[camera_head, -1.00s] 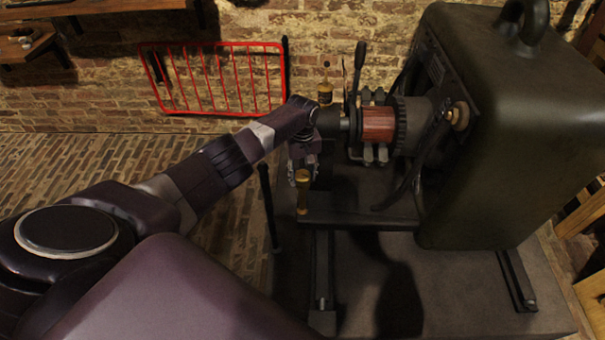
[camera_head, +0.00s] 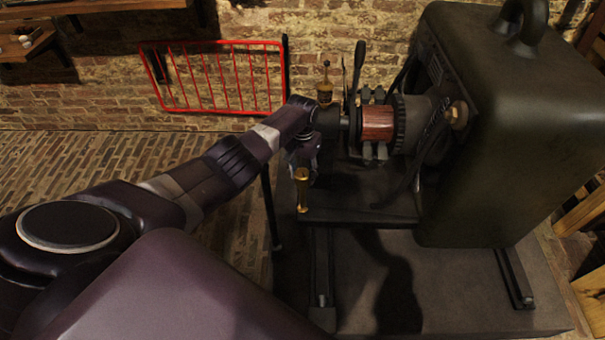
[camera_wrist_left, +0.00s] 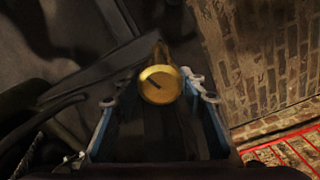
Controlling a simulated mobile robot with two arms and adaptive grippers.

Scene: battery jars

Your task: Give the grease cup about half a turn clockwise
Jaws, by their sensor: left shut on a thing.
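The brass grease cup (camera_head: 302,190) stands at the near left end of the dark machine. My left gripper (camera_head: 303,165) reaches it from above, and the arm's end hides part of the contact in the head view. In the left wrist view the cup's round brass top (camera_wrist_left: 160,84), with a dark slanted mark, sits between the two fingers of the left gripper (camera_wrist_left: 156,100). The gripper is shut on the cup, though the exact contact is dark. My right gripper is not in view.
A second brass cup (camera_head: 325,93) with a thin rod stands behind. A copper commutator (camera_head: 378,124) and upright levers (camera_head: 359,65) are to the right, beside the big dark housing (camera_head: 490,130). A red rack (camera_head: 215,78) is at the brick wall. Floor at left is clear.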

